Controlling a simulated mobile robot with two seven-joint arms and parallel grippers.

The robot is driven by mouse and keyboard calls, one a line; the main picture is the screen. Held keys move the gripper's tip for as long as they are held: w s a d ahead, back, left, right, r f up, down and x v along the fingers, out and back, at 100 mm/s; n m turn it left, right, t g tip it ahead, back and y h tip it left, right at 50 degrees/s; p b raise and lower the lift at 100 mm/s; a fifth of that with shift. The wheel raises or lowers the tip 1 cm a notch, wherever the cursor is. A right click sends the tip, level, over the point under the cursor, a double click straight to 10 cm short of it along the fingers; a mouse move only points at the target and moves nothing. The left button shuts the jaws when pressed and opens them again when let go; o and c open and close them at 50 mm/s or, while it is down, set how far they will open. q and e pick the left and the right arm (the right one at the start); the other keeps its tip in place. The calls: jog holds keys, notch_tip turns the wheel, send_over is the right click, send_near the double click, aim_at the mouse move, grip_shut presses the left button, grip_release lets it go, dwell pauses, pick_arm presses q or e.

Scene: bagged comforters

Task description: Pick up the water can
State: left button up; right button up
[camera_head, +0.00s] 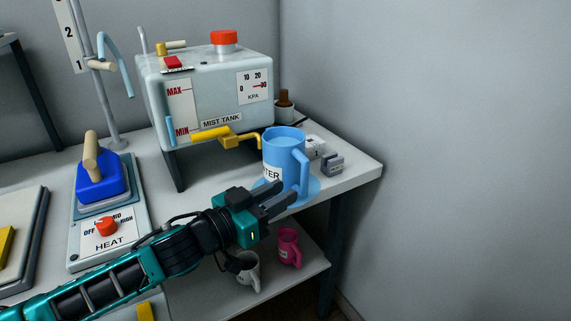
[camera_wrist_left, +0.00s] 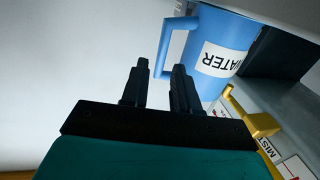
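The water can (camera_head: 284,150) is a light blue jug with a white WATER label. It stands upright on a blue round base near the table's right end, its handle (camera_head: 304,172) toward the right front. My left gripper (camera_head: 286,194) is open and empty, in front of the can and overlapping its lower part in the head view. My right gripper is not in view.
The mist tank (camera_head: 205,95) with a yellow lever (camera_head: 225,136) stands behind and left of the can. Small grey blocks (camera_head: 333,163) sit right of it. A pink mug (camera_head: 288,247) and a white mug (camera_head: 247,270) stand on the lower shelf. A blue iron (camera_head: 100,180) is at left.

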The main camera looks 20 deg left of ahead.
aim_at(302, 180)
pick_arm(q)
jog(key=shift+b+x, duration=0.35)
jog(key=shift+x, duration=3.45)
jog(key=shift+w+a+r, duration=0.1)
jog(key=shift+a, duration=0.1)
jog(key=shift+c, duration=0.2)
grip_shut()
jog(key=shift+r, duration=0.15)
